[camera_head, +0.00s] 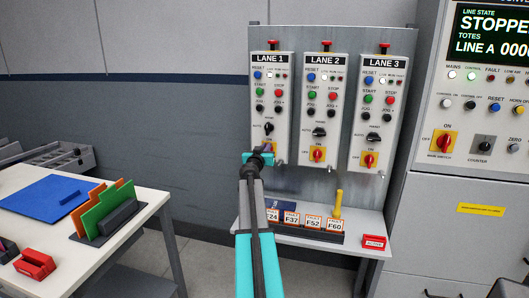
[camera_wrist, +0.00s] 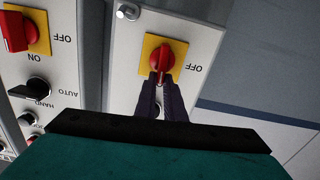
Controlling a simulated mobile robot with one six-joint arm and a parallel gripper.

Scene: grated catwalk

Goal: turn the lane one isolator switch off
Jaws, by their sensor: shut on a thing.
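The lane one panel (camera_head: 283,122) is the leftmost of three grey panels on the board. Its isolator is a red rotary knob (camera_wrist: 162,54) on a yellow plate (camera_wrist: 180,48), seen turned over in the wrist view. The "OFF" label shows beside the plate; the handle points down the picture, towards the fingers, not to "OFF". My gripper (camera_wrist: 164,82) is shut on this knob's handle, with a dark finger on each side. In the head view my gripper (camera_head: 262,152) hides most of the switch.
The lane two isolator (camera_head: 318,154) and lane three isolator (camera_head: 369,160) are close on the right. Below is a shelf with numbered tags, a yellow post (camera_head: 337,203) and a red block (camera_head: 374,242). A white table (camera_head: 140,190) with folders stands left. A control cabinet (camera_head: 425,215) stands right.

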